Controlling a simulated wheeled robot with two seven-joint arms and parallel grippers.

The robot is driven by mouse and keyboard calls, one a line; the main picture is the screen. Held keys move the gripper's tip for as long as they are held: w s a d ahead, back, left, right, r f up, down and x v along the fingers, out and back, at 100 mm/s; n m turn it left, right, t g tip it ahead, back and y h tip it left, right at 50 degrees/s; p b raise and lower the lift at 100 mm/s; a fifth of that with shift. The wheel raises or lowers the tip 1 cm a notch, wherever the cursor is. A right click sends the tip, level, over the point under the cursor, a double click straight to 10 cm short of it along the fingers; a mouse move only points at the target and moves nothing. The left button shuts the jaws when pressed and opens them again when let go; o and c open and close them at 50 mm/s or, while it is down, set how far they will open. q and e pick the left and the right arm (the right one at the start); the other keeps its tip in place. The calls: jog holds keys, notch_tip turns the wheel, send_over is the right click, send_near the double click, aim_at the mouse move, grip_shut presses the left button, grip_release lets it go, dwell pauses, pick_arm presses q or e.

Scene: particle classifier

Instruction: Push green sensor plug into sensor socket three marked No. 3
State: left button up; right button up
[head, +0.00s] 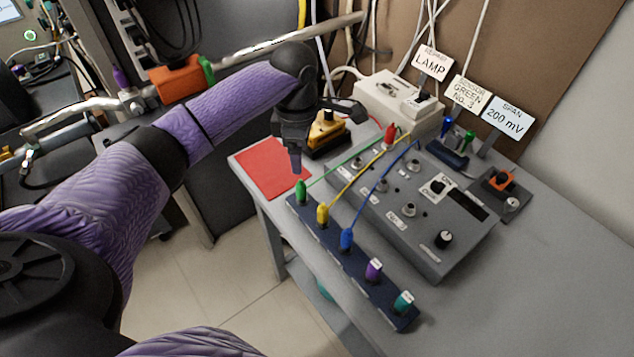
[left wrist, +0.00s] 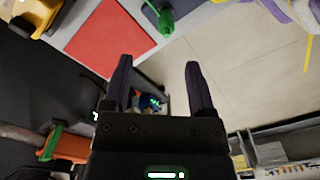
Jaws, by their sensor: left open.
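The green sensor plug (head: 301,189) stands upright at the far left end of the dark blue rack (head: 361,267), with a green cable running to the grey box. It also shows at the top of the left wrist view (left wrist: 164,20). My left gripper (head: 297,166) is just above and behind the plug, pointing down. Its fingers are spread and empty in the left wrist view (left wrist: 158,65); the plug is not between them. The grey box (head: 440,215) has several round sockets on top; their numbers are too small to read. My right gripper is not in view.
Yellow (head: 323,213), blue (head: 346,239), purple (head: 373,269) and teal (head: 403,302) plugs stand in the rack. Cables arch over the box. A red mat (head: 272,172) lies left of it. A sign (head: 467,97) reads "Sensor Green No. 3". The table's right front is clear.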

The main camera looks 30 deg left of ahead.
aim_at(301, 184)
pick_arm(q)
jog(key=f+b, duration=0.1)
jog(key=f, duration=0.2)
jog(key=f+b, duration=0.2)
jog(key=s+f+b, duration=0.1)
jog(key=f, duration=0.2)
jog(key=shift+d+f, duration=0.15)
jog(key=shift+f, duration=0.2)
jog(key=shift+w+f+b, duration=0.1)
jog(key=shift+f+b, duration=0.25)
jog(key=shift+f, duration=0.05)
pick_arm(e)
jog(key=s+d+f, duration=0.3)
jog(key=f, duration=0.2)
pick_arm(q)
jog(key=shift+r, duration=0.2)
grip_shut()
jog(key=shift+r, duration=0.1)
notch_tip(301, 184, up, 9)
jog(key=p, duration=0.5)
jog(key=shift+r, duration=0.45)
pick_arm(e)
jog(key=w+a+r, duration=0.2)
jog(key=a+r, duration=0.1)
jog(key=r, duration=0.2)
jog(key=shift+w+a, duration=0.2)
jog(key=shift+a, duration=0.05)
